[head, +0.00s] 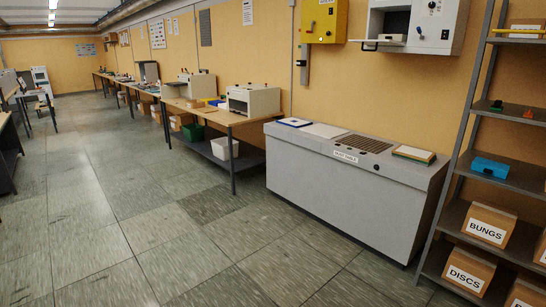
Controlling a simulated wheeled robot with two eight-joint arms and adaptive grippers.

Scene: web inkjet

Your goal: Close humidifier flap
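A white wall-mounted unit (435,27) hangs at the top right, cut off by the frame's upper edge. It has a dark open recess on its left side and a dark knob on its front. A pale flap (383,43) with a dark handle sticks out level below the recess, so it looks open. No readable label names this unit the humidifier, so I cannot be certain it is. Neither of my grippers is in view.
A long grey cabinet (335,190) stands below the wall unit, with a vent grille and flat stacks on top. A grey shelf rack (458,165) with labelled boxes stands at right. A yellow wall box (324,21) hangs left of the unit. The tiled floor (160,235) is clear.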

